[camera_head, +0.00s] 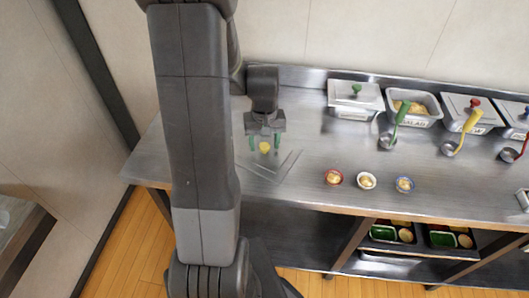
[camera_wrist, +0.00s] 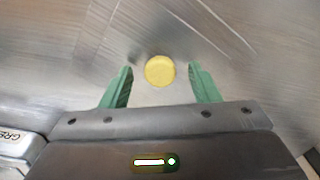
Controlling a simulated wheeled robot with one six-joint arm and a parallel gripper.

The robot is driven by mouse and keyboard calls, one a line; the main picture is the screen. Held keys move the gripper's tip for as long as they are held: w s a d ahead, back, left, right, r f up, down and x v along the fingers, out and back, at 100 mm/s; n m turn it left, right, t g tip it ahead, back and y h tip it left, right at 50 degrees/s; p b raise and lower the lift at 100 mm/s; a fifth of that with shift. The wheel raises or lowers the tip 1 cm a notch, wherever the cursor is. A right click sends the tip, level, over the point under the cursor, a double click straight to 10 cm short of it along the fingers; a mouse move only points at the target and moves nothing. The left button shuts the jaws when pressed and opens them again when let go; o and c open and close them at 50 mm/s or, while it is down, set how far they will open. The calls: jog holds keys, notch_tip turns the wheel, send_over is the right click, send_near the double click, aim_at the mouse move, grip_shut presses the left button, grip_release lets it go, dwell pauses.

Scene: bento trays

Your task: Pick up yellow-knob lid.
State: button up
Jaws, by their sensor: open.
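The yellow-knob lid (camera_head: 272,167) appears as a flat steel sheet on the left part of the counter, its edges hard to tell from the metal top. Its round yellow knob (camera_head: 264,147) stands out, and it also shows in the wrist view (camera_wrist: 160,71). My gripper (camera_head: 265,143) is over the lid and open, with one green finger on each side of the knob. In the wrist view my gripper (camera_wrist: 162,76) shows gaps between both fingers and the knob. The exact height of the fingertips cannot be told.
A steel container with a green-knob lid (camera_head: 355,88), an open food container (camera_head: 415,103) and a red-knob container (camera_head: 470,103) stand along the back right. Ladles lie in front of them. Three small bowls (camera_head: 366,181) stand near the front edge. The counter between is clear.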

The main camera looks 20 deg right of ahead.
jog(key=c, duration=1.2)
